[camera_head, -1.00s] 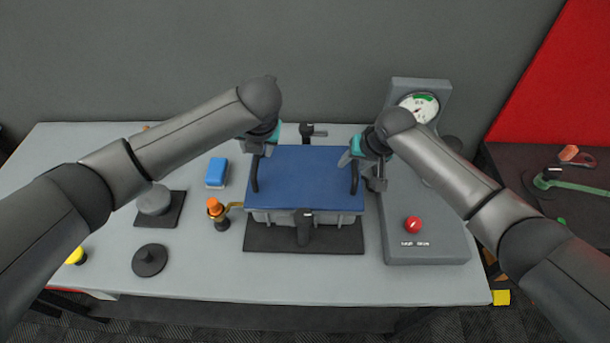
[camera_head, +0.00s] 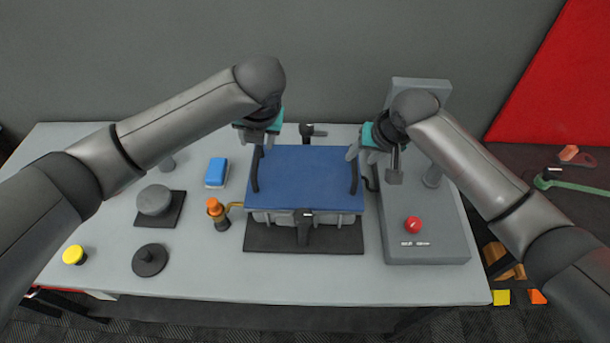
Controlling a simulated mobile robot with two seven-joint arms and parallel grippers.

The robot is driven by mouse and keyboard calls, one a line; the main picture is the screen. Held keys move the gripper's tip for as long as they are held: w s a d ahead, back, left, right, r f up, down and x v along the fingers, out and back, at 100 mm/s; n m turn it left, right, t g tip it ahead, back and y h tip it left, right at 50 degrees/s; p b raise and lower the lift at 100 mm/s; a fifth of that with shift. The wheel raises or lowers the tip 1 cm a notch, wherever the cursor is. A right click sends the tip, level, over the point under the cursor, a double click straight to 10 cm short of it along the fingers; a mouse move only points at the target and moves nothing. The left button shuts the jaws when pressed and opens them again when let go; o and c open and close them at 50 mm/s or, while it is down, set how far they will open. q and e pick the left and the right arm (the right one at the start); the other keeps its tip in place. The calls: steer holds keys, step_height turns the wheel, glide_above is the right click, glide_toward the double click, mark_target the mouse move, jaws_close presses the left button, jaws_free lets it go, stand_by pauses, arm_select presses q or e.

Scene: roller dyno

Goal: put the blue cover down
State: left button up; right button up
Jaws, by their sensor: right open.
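The blue cover (camera_head: 305,185) lies flat on top of the grey box-shaped dyno body (camera_head: 270,217) at the middle of the table. It has a black handle at its left edge (camera_head: 256,170) and another at its right edge (camera_head: 353,172). My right gripper (camera_head: 364,155) is open just above the right handle and looks clear of it. My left gripper (camera_head: 258,137) is above the left handle; its fingers are small and partly hidden by its own wrist, so I cannot tell their opening.
A black latch (camera_head: 304,225) stands at the front of the box and another (camera_head: 307,132) behind it. The grey console (camera_head: 430,215) with a red button (camera_head: 413,224) and gauge is close on the right. A blue-white block (camera_head: 216,172) and an orange-topped oiler (camera_head: 217,212) stand left.

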steer(key=v, duration=0.6)
steer(key=shift+s+r, duration=0.1)
stand_by(0.5)
